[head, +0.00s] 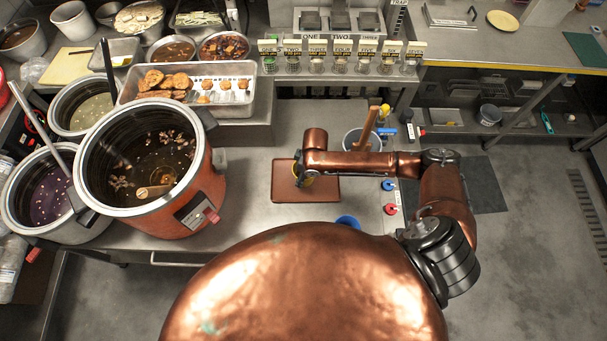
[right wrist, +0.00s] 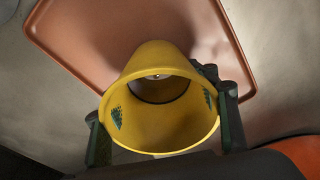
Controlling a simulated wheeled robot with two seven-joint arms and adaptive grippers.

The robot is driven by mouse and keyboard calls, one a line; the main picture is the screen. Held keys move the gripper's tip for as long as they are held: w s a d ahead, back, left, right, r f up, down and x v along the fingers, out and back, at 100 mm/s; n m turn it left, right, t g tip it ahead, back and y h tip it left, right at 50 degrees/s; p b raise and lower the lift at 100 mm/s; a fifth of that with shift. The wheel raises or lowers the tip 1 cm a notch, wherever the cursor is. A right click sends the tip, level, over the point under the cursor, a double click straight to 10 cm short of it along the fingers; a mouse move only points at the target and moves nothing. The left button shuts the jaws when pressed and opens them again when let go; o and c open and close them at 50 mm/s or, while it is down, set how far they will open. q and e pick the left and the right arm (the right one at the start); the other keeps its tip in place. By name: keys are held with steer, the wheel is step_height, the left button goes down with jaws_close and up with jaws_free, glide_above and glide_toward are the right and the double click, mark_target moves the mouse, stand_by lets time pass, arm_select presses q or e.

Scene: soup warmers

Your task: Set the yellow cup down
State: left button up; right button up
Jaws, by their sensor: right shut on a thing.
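The yellow cup (right wrist: 150,67) is between the two dark fingers of my right gripper (right wrist: 163,118), which is shut on it. In the right wrist view I look into its open mouth, and green marks show on its inner wall. A reddish-brown tray (right wrist: 90,25) lies beyond the cup. In the head view my right gripper (head: 301,175) is over the left part of the tray (head: 322,191), and only a little of the cup (head: 304,181) shows. I cannot tell whether the cup touches the tray. My left gripper is not in view.
A large orange soup warmer (head: 205,185) stands left of the tray. A blue cup (head: 347,221) is at the counter's front, partly hidden by my body. A grey bucket (head: 352,139) stands behind my right arm. The tray's right part is bare.

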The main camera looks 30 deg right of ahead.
steer(key=o, duration=0.9)
steer(key=shift+f, duration=0.1)
steer(key=o, duration=0.3)
steer(key=shift+o, duration=0.4)
step_height(320, 180, up, 12)
steer(key=s+d+p, duration=0.1)
steer(key=p, duration=0.1)
steer(key=shift+s, duration=0.15)
steer(key=shift+d, duration=0.1)
